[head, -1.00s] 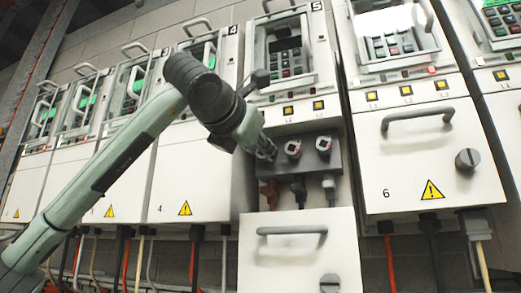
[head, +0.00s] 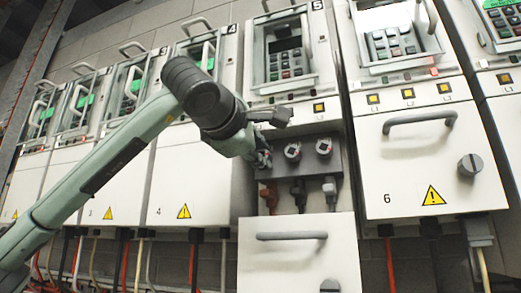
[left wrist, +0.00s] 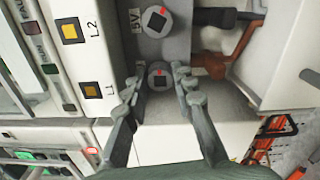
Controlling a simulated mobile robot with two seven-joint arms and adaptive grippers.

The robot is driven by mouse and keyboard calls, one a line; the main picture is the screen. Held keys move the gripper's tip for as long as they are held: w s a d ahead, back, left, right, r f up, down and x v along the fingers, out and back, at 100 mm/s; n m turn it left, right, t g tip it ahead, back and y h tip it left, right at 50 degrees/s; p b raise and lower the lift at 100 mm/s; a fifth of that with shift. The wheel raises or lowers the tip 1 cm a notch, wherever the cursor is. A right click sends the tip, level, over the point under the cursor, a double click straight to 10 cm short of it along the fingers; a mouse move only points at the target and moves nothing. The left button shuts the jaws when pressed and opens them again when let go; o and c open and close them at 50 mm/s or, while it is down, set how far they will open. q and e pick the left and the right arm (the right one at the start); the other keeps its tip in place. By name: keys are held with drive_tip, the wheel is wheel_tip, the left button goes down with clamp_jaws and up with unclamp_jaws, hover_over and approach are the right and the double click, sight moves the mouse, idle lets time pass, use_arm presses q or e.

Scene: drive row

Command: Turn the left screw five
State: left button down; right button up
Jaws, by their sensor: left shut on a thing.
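Drive five (head: 318,92) has its lower cover swung down, baring a dark grey terminal block (head: 300,172). Two round screw heads show there in the head view, the middle one (head: 293,152) and the right one (head: 323,147). The left screw is hidden there behind my left gripper (head: 263,158). In the left wrist view the left screw (left wrist: 160,77) has a grey round head, a dark square centre and a red mark. My left gripper (left wrist: 158,85) has a finger on each side of it and is shut on it. A neighbouring screw (left wrist: 154,20) lies above. My right gripper is out of view.
The open cover (head: 300,262) with a handle hangs below the block. Cable plugs (head: 299,192) stick out under the block. Drive six (head: 430,160) stands closed at the right, and closed drive four (head: 190,180) stands at the left.

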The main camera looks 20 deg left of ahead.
use_arm(q)
drive_tip(key=shift+m+p, duration=0.55)
drive_tip(key=shift+m, duration=2.05)
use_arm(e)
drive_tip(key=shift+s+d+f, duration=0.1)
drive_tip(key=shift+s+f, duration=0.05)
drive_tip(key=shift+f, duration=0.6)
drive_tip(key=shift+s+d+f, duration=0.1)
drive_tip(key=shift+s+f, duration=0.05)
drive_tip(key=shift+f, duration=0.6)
use_arm(q)
drive_tip(key=c, duration=1.5)
unclamp_jaws()
drive_tip(key=shift+c, duration=0.2)
drive_tip(key=s, duration=1.2)
drive_tip(key=shift+a, duration=0.2)
